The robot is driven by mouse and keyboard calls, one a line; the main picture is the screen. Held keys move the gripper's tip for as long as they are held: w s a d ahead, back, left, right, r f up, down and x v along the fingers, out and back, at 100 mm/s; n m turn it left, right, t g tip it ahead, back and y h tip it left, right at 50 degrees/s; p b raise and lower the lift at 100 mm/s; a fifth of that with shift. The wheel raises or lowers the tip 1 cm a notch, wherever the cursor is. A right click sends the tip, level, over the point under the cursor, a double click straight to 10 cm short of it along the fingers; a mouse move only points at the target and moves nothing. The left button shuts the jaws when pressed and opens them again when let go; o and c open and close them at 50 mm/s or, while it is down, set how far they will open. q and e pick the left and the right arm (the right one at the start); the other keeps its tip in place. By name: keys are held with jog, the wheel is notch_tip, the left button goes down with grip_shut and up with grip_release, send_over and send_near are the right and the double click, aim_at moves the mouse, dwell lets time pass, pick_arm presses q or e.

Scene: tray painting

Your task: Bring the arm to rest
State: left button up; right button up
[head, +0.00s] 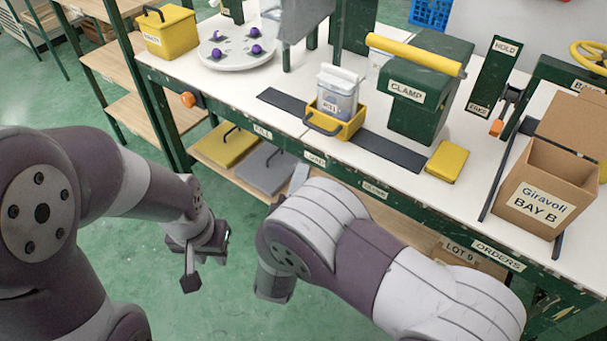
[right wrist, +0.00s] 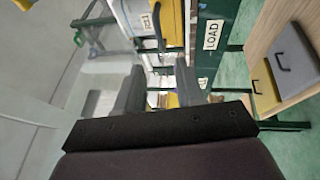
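My left gripper (head: 206,258) hangs over the green floor in front of the bench in the head view. Its two fingers stand apart with nothing between them. My right arm reaches in from the lower right in the head view, and its own bulk hides most of its gripper. In the right wrist view my right gripper (right wrist: 158,78) shows two dark fingers with a gap between them and nothing held. The bench lies beyond those fingers.
Lids (head: 222,146) lie on the lower shelf.

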jog(key=s+a+f+m+g+y, duration=0.2)
jog(key=f+m+g+y, duration=0.1)
jog(key=f+g, duration=0.25)
jog(key=s+a+f+m+g+y, duration=0.2)
jog(key=s+f+m+g+y, duration=0.1)
jog(key=f+g, duration=0.3)
jog(key=s+d+r+m+g+h, duration=0.1)
jog(key=s+d+r+m+g, duration=0.25)
jog(key=s+d, duration=0.45)
jog(key=s+d+r+m+g+h, duration=0.1)
jog(key=s+d+r+m+g, duration=0.3)
jog(key=d, duration=0.8)
jog(key=w+d+r+m+t+p, duration=0.1)
jog(key=w+d+r+m+p, duration=0.15)
jog(key=d, duration=0.25)
notch_tip(320, 180, up, 22)
jog(key=p, duration=2)
jog(key=shift+s+a+p, duration=0.3)
jog(key=shift+p, duration=0.05)
